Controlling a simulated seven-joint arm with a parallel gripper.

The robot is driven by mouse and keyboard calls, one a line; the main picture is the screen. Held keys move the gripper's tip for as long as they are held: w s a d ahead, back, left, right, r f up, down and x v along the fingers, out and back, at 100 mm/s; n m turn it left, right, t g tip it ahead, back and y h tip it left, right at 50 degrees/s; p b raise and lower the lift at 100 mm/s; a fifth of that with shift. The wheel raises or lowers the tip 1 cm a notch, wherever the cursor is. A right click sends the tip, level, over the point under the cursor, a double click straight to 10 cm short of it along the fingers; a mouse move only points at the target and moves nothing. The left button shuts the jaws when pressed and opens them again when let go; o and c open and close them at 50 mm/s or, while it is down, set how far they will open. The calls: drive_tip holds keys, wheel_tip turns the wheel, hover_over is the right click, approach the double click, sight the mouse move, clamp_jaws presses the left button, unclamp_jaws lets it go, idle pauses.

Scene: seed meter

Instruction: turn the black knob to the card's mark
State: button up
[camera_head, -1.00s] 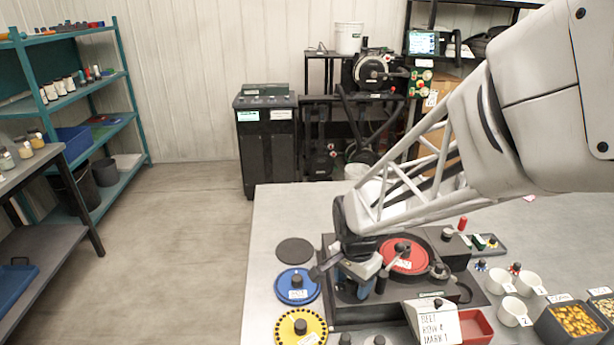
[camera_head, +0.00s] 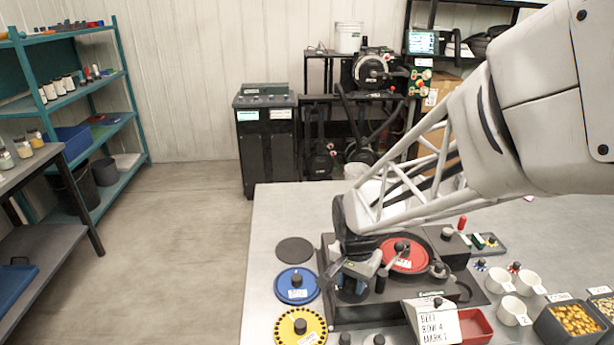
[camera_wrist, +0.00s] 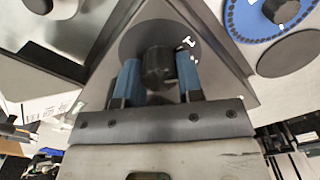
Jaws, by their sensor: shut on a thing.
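The black knob (camera_wrist: 158,68) stands on a dark round dial (camera_wrist: 135,38) in the wrist view. My gripper (camera_wrist: 160,76) has its blue fingers shut on the knob, one on each side. Small white marks show on the dial just right of the knob; I cannot read them surely. In the head view my gripper (camera_head: 352,286) is low over the left part of the black seed meter base (camera_head: 345,318) and hides the knob. The white card (camera_head: 438,327) leans at the front of the base; its lettering seems to read beet, row 4, mark 1.
A red plate (camera_head: 408,262) with a crank sits right of my gripper. A blue disc (camera_head: 297,294) and a yellow disc (camera_head: 291,330) lie left of the base. A red tray (camera_head: 477,330), white cups (camera_head: 513,310) and a seed bin (camera_head: 545,328) stand to the right.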

sight(353, 280)
drive_tip(key=n, duration=0.5)
idle(0.5)
drive_tip(key=o, duration=0.9)
drive_tip(key=shift+r, duration=3.9)
